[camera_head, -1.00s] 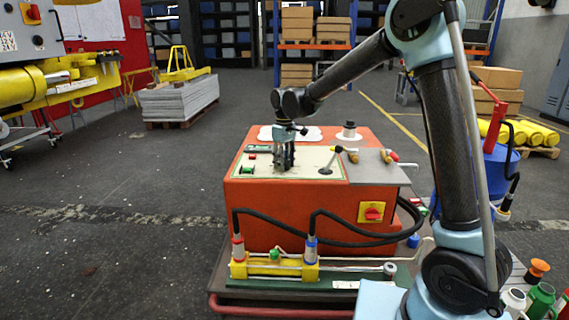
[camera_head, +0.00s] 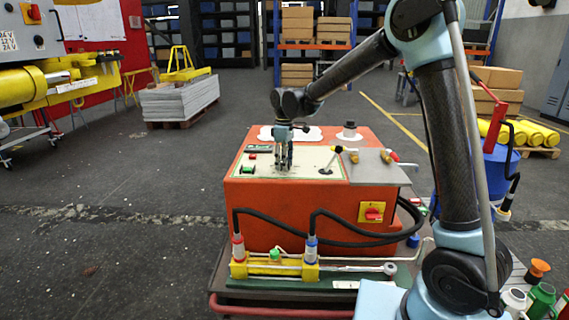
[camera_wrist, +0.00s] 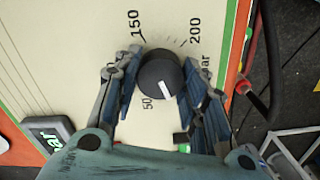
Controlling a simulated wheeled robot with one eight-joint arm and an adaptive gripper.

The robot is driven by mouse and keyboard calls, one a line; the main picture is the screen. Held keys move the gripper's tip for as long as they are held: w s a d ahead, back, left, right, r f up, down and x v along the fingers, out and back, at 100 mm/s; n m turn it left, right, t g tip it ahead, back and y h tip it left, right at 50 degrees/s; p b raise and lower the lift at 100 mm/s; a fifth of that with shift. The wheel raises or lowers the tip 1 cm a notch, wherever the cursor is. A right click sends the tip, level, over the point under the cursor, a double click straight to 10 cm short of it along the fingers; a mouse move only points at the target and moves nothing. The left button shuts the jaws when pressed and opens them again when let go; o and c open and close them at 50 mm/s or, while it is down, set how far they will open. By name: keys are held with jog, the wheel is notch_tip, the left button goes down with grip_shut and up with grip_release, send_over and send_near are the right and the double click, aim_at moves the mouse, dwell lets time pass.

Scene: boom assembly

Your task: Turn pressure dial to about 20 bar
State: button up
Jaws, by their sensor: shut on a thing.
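The pressure dial is a round black knob (camera_wrist: 160,72) with a white pointer line, on the cream panel (camera_wrist: 60,50). In the wrist view its pointer aims down and slightly right, just counter-clockwise of the printed 50. The 150 and 200 marks show above it, and "bar" at its right. My gripper (camera_wrist: 160,85) is shut on the dial, one finger on each side. The lower right of the scale, where the pointer aims, has no readable number. In the head view my gripper (camera_head: 284,162) points down onto the panel and hides the dial.
The panel tops an orange box (camera_head: 300,210). A black lever (camera_head: 331,160) stands right of my gripper. A green button (camera_head: 248,169) and a small display (camera_head: 257,149) lie left. Black hoses (camera_head: 350,230) and a yellow cylinder (camera_head: 270,268) are in front.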

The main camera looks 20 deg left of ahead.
jog(key=shift+w+d, duration=0.1)
jog(key=o, duration=1.1)
jog(key=shift+c, duration=0.2)
notch_tip(320, 180, up, 12)
jog(key=shift+w, duration=0.1)
